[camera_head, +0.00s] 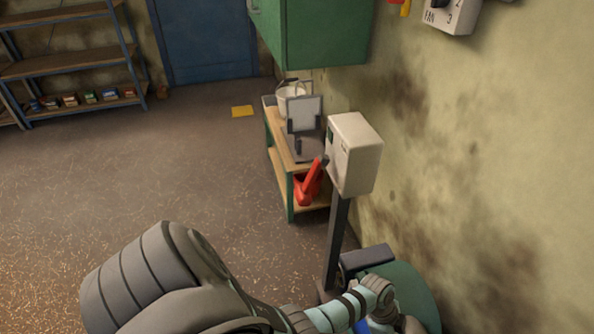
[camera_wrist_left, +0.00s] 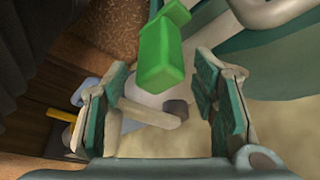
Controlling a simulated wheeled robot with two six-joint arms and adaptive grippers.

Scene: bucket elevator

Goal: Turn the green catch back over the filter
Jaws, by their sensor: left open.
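The green catch (camera_wrist_left: 162,55) shows in the left wrist view as a bright green block with a narrower upper end. It lies ahead of my left gripper (camera_wrist_left: 158,88), in the gap between the two fingers as seen from the wrist. The fingers, with green pads, stand wide apart on either side, and I see no contact with the catch. A pale rounded part (camera_wrist_left: 150,101) shows behind the catch; I cannot tell whether it is the filter. In the head view my left gripper (camera_head: 382,298) is low, in front of a dark green rounded housing (camera_head: 415,290). The catch cannot be made out there.
A grey control box (camera_head: 354,155) on a dark post (camera_head: 336,245) stands close beyond my left gripper. A green-legged bench (camera_head: 291,200) with a red tool (camera_head: 309,184) is behind it. The stained wall (camera_head: 470,150) closes the right side. Open floor (camera_head: 190,165) lies left.

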